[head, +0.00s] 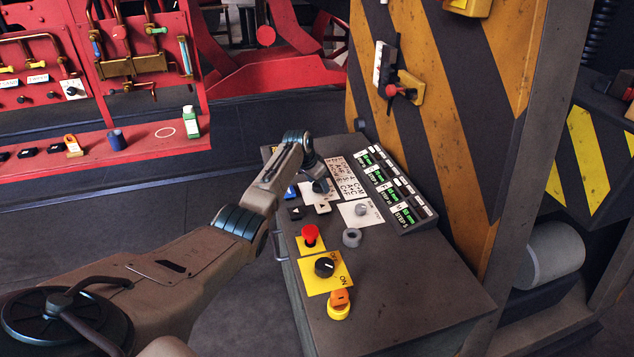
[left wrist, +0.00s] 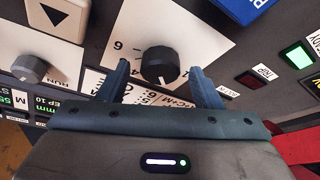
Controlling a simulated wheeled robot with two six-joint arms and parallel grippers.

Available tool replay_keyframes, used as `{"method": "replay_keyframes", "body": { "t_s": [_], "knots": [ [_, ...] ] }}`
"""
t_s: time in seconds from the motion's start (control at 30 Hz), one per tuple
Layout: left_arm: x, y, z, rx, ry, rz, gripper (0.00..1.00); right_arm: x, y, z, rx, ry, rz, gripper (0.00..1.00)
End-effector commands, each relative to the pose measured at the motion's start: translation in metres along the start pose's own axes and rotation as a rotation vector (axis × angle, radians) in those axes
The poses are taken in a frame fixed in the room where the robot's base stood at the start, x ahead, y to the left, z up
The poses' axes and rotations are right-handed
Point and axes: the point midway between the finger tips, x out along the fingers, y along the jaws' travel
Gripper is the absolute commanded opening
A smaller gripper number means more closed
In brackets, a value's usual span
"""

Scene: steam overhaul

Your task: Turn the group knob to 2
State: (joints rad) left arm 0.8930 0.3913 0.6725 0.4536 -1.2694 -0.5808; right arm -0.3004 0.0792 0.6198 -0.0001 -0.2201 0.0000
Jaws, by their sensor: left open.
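The black round group knob (left wrist: 158,66) sits on a white plate (left wrist: 195,35) in the left wrist view, with a pale pointer mark on its lower side. A digit that looks like 6 or 9 is printed left of it; the other figures are partly hidden. My left gripper (left wrist: 161,84) is open, with one finger on each side of the knob and a gap showing on both sides. In the head view my left gripper (head: 319,184) is over the console's left part and hides most of the knob. My right gripper is not in view.
The console (head: 400,295) also carries a grey knob (head: 360,209), a red button (head: 310,235), a black switch (head: 324,267) on yellow, and an orange key-like switch (head: 339,300). A sloped indicator panel (head: 400,205) rises behind. A striped pillar (head: 500,95) stands beyond.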

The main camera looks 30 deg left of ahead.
Motion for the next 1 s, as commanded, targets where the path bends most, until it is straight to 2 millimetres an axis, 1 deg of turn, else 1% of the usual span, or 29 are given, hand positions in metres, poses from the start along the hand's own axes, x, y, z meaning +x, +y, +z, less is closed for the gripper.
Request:
{"method": "replay_keyframes", "body": {
  "t_s": [0.17, 0.27, 0.37, 0.6, 0.73, 0.83, 1.0],
  "knots": [
    [-0.004, -0.001, 0.0, 0.001, 0.001, -0.001, 0.59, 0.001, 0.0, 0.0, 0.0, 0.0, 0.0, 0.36],
    [-0.013, -0.001, 0.0, 0.0, 0.001, -0.002, 0.59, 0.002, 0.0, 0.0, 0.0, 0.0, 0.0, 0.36],
    [-0.027, -0.001, 0.001, 0.002, 0.001, -0.003, 0.59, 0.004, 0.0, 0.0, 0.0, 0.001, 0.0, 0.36],
    [-0.07, -0.001, 0.0, 0.001, 0.003, -0.003, 0.59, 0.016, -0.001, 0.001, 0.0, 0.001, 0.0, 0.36],
    [-0.09, -0.001, 0.0, 0.001, 0.002, -0.003, 0.59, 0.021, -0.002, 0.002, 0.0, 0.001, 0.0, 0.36],
    [-0.1, -0.001, 0.0, 0.001, 0.002, -0.001, 0.59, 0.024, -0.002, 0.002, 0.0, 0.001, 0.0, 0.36],
    [-0.107, 0.0, 0.0, 0.001, 0.0, 0.0, 0.59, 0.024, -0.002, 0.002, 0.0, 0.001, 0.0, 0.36]
  ]
}}
